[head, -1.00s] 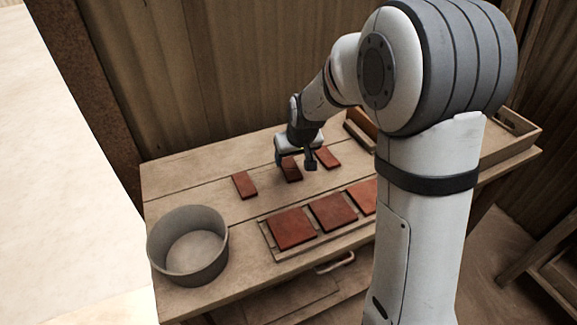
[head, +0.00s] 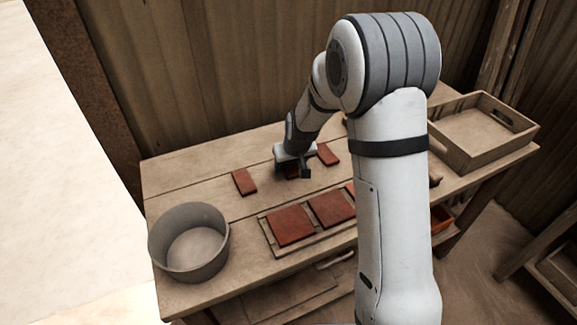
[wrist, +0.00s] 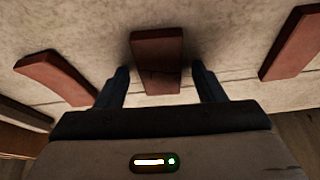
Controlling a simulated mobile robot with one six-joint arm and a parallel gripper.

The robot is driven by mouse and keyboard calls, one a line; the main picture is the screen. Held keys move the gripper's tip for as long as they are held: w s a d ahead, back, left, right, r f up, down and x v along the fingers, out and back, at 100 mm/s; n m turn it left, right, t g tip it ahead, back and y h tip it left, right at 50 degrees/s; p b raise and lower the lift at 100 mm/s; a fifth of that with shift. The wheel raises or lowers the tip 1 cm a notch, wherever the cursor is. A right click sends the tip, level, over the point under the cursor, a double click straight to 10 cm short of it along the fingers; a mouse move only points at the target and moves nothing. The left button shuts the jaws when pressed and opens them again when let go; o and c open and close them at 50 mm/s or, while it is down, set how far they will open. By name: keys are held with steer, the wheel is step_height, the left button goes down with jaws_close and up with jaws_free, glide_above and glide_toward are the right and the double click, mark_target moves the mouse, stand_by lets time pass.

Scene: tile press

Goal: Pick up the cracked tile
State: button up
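The cracked tile (wrist: 157,52) is a small red-brown slab lying on the table, with a thin dark crack line across its near part in the wrist view. My gripper (wrist: 160,72) is open, with one finger on each side of this tile and visible gaps between. In the head view my gripper (head: 293,172) is low over the middle small tile and hides most of it. Another small tile (head: 244,181) lies to its left and one (head: 328,154) to its right; both also show in the wrist view, where I see no clear crack on them.
A wooden rack (head: 272,245) at the table's front holds larger red square tiles, partly hidden by my arm. A round grey pot (head: 215,255) stands at the front left. A wooden tray (head: 465,158) sits at the right end. The table's back left is clear.

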steer(key=c, duration=1)
